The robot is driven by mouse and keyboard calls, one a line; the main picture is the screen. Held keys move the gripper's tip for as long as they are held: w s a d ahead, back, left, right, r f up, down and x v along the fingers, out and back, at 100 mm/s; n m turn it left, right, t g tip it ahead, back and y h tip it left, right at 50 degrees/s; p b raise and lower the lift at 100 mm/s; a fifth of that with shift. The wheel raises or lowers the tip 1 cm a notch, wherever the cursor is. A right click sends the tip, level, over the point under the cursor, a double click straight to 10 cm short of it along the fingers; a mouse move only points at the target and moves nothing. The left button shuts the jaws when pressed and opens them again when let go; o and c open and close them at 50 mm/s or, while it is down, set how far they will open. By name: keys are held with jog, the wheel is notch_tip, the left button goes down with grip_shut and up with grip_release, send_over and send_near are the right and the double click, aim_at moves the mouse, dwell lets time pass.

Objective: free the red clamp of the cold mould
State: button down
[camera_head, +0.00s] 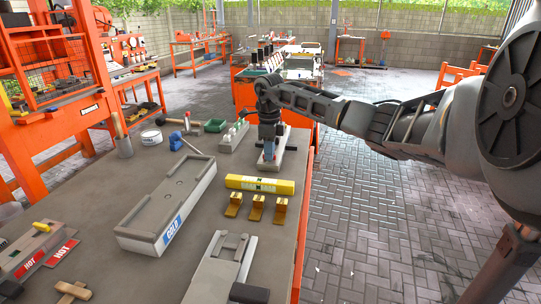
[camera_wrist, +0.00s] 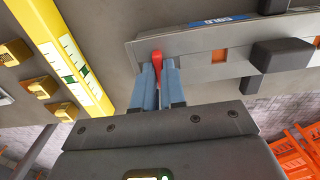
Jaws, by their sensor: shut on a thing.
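The mould with a blue COLD label (camera_wrist: 218,20) lies at the far right edge of the bench; it also shows in the head view (camera_head: 287,160), partly hidden by my gripper. A red clamp (camera_wrist: 156,57) stands at the mould's near left end in the wrist view. My gripper (camera_wrist: 158,76) has its two blue-grey fingers shut on the red clamp, one on each side. In the head view my gripper (camera_head: 268,148) points down at the mould, and the clamp is mostly hidden there. I cannot tell whether the clamp still touches the mould.
A yellow level (camera_head: 260,184) and yellow brackets (camera_head: 256,207) lie close by on the bench (camera_head: 120,175). A long grey tray labelled COLD (camera_head: 195,185) lies to the left. A grey block with several pegs (camera_head: 231,138) stands beside my gripper. The bench edge is to the right.

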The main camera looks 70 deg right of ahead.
jog(key=shift+f+n+b, duration=0.1)
jog(key=shift+n+b, duration=0.45)
jog(key=shift+n, duration=0.65)
jog(key=shift+n+b, duration=0.35)
jog(key=shift+n, duration=0.85)
jog(key=n+b, duration=0.2)
jog(key=n, duration=0.1)
jog(key=shift+n, duration=0.9)
